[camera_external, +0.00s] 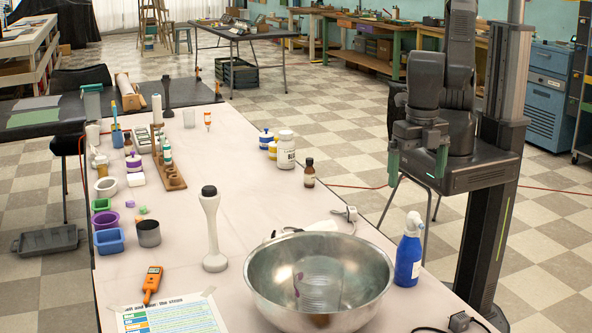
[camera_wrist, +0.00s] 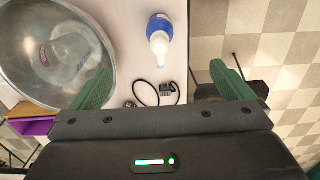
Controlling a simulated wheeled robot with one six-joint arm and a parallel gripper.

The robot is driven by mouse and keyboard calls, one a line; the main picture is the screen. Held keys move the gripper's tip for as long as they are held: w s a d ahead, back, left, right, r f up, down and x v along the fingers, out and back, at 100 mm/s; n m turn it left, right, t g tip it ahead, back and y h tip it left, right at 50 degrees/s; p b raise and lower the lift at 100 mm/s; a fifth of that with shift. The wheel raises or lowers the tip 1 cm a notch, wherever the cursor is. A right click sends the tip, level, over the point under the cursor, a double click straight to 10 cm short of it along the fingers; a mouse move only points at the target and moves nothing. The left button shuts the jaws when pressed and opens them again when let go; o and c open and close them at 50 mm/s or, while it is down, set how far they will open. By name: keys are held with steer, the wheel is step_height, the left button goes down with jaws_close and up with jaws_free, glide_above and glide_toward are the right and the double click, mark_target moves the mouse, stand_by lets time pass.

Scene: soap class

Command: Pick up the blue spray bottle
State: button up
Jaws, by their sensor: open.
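The blue spray bottle (camera_external: 408,255) stands upright at the right edge of the table, just right of the metal bowl. My gripper (camera_external: 418,162) hangs above and behind the bottle, near the table's right edge, pointing down. Its two green fingers are spread wide and empty; they also show in the wrist view (camera_wrist: 160,85). Nothing touches the bottle.
A large metal bowl (camera_external: 265,290) with a clear beaker (camera_external: 318,285) inside stands close left of the bottle. A white stick-like stand (camera_external: 213,235) is further left. A black cable (camera_wrist: 146,95) lies on the table near the bottle.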

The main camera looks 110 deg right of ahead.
steer(key=c, duration=0.5)
